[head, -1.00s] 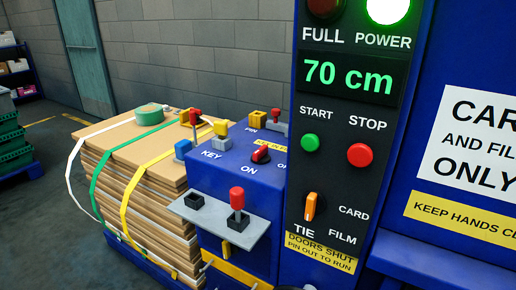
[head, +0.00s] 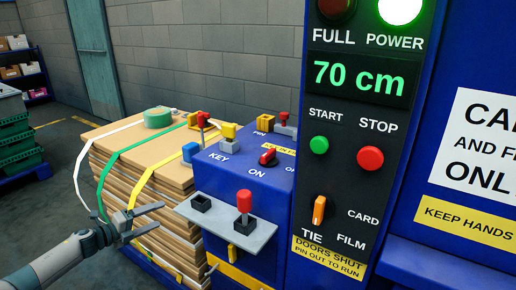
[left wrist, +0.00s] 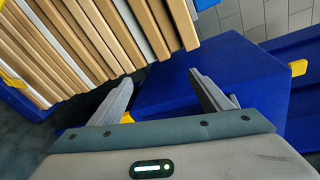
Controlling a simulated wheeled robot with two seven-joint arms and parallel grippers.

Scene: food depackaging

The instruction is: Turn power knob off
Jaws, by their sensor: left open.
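The power knob (head: 268,157) is a small red knob on top of the blue control box (head: 225,178), between the ON label and a partly hidden second label. It appears turned toward the ON side, though its exact angle is hard to tell. My left gripper (head: 155,221) is open and empty at the lower left in the head view, in front of the cardboard stack and left of the box, apart from the knob. In the left wrist view, its open fingers (left wrist: 158,84) point toward the blue box (left wrist: 180,88); the knob is not visible there. My right gripper is not in view.
A grey bracket with a red-topped lever (head: 244,203) juts from the box front. A key, a pin and other small parts stand on the box top. The tall black panel (head: 350,150) has a lit POWER lamp (head: 400,10) and an orange selector (head: 319,210). Strapped cardboard (head: 150,155) stands left.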

